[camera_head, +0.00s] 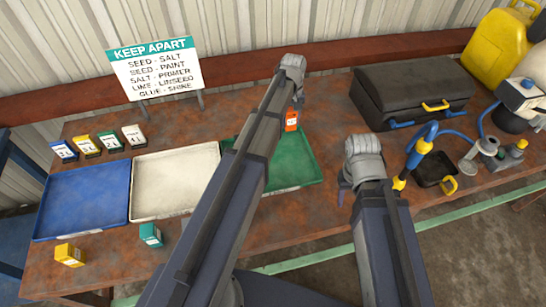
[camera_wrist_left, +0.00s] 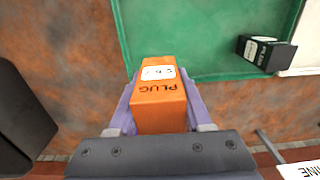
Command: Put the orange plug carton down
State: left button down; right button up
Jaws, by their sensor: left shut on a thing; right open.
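My left gripper (camera_wrist_left: 160,105) is shut on the orange plug carton (camera_wrist_left: 160,98), with a purple finger on each side of it. The carton's word PLUG and white label show in the left wrist view. In the head view the orange carton (camera_head: 291,120) shows below my left wrist, against the far edge of the green tray (camera_head: 302,170). I cannot tell its height above the tray or table. My right gripper (camera_head: 346,188) is open and empty, right of the green tray; its fingers are mostly hidden under the wrist.
A black carton (camera_wrist_left: 262,52) lies in the green tray. A white tray (camera_head: 175,180) and blue tray (camera_head: 82,205) stand to the left. Small cartons stand behind and in front of them. A black case (camera_head: 410,95) is at right. A "KEEP APART" sign (camera_head: 155,70) stands at the back.

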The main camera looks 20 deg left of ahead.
aim_at(288, 145)
pick_arm(q)
jog(key=shift+f+b, duration=4.85)
jog(key=shift+f, duration=0.15)
pick_arm(e)
jog(key=shift+f, duration=4.95)
pick_arm(q)
jog(key=shift+f, duration=0.2)
pick_arm(e)
jog(key=shift+f, duration=0.25)
pick_arm(q)
jog(key=shift+c, duration=1.7)
grip_release()
pick_arm(e)
jog(key=shift+r, duration=0.1)
pick_arm(q)
jog(key=shift+r, duration=0.2)
pick_arm(e)
jog(key=shift+r, duration=0.1)
